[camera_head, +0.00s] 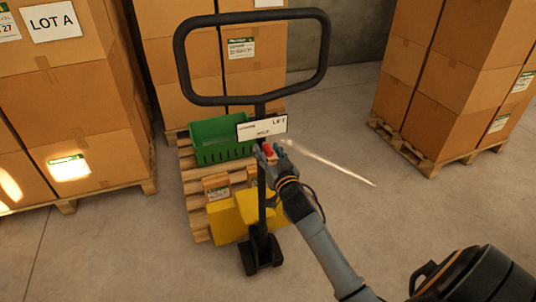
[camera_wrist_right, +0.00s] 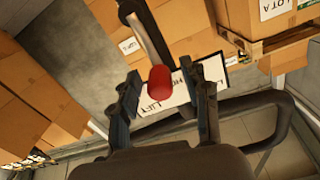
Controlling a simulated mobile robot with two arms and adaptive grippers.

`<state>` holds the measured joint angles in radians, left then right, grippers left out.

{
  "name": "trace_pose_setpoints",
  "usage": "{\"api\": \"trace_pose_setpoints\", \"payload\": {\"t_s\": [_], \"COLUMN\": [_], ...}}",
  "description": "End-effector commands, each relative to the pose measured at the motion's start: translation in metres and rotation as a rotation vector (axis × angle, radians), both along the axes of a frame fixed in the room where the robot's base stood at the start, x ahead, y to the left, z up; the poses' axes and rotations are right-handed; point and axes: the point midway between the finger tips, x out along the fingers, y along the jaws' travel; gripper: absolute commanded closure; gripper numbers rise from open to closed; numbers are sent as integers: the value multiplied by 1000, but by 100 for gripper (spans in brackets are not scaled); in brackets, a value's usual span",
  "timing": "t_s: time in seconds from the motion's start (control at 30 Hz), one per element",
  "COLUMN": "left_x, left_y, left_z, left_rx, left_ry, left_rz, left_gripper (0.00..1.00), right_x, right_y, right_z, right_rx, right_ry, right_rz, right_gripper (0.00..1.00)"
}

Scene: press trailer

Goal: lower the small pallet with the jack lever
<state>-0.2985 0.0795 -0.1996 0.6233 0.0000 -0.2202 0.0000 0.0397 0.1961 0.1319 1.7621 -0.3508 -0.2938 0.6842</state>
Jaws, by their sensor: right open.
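The pallet jack's black loop handle (camera_head: 250,100) stands upright in the middle of the head view. Its lever ends in a red knob (camera_head: 267,149), just below a white label plate (camera_head: 262,127). My right gripper (camera_head: 270,154) is at the knob, with its fingers open. In the right wrist view the red knob (camera_wrist_right: 160,79) shows between the two spread fingers, with a gap on each side. The small pallet (camera_head: 193,188) is behind the yellow jack body (camera_head: 228,219), bearing a green crate (camera_head: 222,140) and small boxes. Its height off the floor is hard to tell. My left gripper is out of view.
Tall stacks of cartons (camera_head: 70,105) on pallets stand at the left and behind the jack. Another carton stack (camera_head: 455,80) stands on a pallet at the right. The concrete floor (camera_head: 345,200) between the jack and the right stack is clear.

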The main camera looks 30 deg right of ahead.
Motion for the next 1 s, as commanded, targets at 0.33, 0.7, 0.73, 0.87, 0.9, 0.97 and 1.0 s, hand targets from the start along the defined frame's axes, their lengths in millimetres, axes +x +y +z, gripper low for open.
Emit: {"api": "trace_pose_setpoints", "payload": {"t_s": [0.33,0.7,0.73,0.87,0.9,0.97,1.0], "left_x": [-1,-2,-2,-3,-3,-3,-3], "left_y": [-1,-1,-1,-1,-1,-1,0], "left_z": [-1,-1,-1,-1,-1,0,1], "left_rx": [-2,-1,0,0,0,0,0], "left_ry": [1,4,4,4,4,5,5], "left_rz": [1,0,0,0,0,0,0], "left_gripper": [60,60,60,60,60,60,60], "right_x": [3,3,3,3,3,3,3], "right_y": [-1,-1,-1,0,0,1,2], "right_z": [0,0,0,0,0,0,1], "right_rx": [1,0,0,-5,-11,-21,-34], "right_ry": [0,0,0,1,3,5,8], "right_rz": [0,0,0,0,0,0,0], "right_gripper": [55,100,100,100,100,100,100]}}
